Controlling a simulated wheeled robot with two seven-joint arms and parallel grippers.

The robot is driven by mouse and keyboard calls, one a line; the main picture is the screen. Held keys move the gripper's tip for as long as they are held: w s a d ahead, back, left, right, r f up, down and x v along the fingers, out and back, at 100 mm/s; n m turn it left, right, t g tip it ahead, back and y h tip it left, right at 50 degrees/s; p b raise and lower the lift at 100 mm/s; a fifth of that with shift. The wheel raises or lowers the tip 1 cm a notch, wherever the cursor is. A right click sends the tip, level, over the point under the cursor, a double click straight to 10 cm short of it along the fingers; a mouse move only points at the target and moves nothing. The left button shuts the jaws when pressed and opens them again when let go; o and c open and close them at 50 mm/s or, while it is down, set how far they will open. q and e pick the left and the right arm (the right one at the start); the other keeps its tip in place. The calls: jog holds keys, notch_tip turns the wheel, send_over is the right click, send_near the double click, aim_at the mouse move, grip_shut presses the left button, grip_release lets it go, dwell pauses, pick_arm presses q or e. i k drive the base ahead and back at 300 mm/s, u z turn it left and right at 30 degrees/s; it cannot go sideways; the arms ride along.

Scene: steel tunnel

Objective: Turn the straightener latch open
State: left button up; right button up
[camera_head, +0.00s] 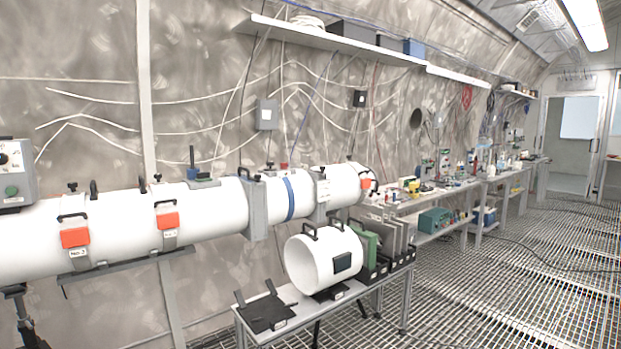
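A long white tube (215,215) runs along the wall from the left edge to the middle. Orange latch blocks sit on metal bands around it: one at the left (75,237) above a label that seems to read "No.3", one to its right (167,220), and a small one near the tube's far end (366,184). Each of the two left bands has a black handle above its orange block. I cannot tell which latch belongs to the straightener, or whether any is turned. Neither of my grippers is in view.
A low bench (262,337) in front of the tube holds a short white cylinder (322,262), a black stand (266,313) and upright panels (395,240). A control box (17,175) is at the left edge. Grated floor (500,290) is open at the right.

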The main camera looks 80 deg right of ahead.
aim_at(257, 179)
jog(key=z, duration=2.7)
jog(key=i, duration=1.85)
